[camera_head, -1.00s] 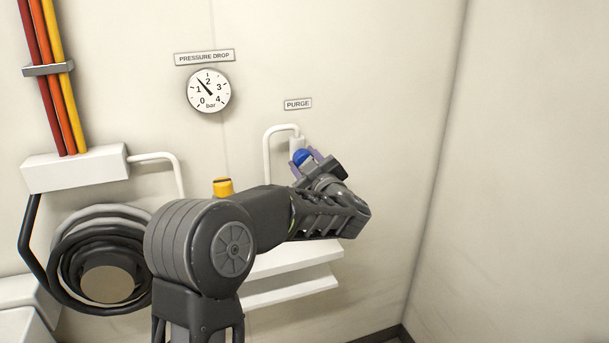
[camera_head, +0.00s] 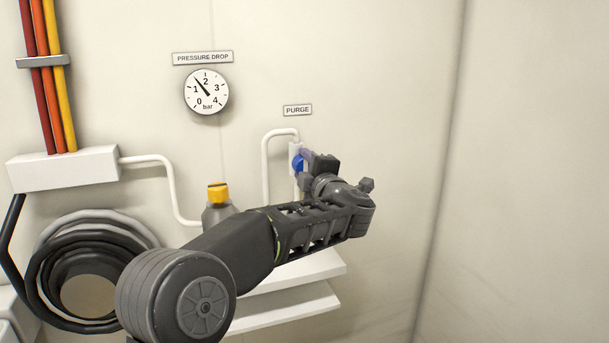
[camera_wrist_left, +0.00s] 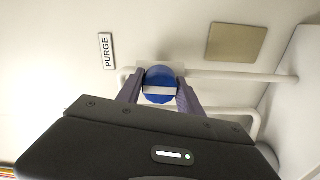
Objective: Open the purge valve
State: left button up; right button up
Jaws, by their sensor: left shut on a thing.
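The purge valve has a round blue knob (camera_head: 298,163) on a white body on the wall, below the PURGE label (camera_head: 297,110). My left gripper (camera_head: 302,163) is at the knob and partly hides it in the head view. In the left wrist view the blue knob (camera_wrist_left: 160,84) shows a white bar across its face. The purple fingers of my left gripper (camera_wrist_left: 160,90) are shut on it, one on each side. My right gripper is in neither view.
A pressure drop gauge (camera_head: 206,92) hangs on the wall to the left. A grey bottle with a yellow cap (camera_head: 217,193) stands behind my left arm near a white shelf (camera_head: 290,277). Coiled hoses (camera_head: 90,262) hang at the left. The wall right of the valve is clear.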

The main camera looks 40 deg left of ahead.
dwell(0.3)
pick_arm(q)
jog(key=o, duration=1.4)
jog(key=b+v, duration=0.1)
jog(key=v, duration=0.6)
jog(key=shift+s+d, duration=0.25)
jog(key=shift+d, duration=0.1)
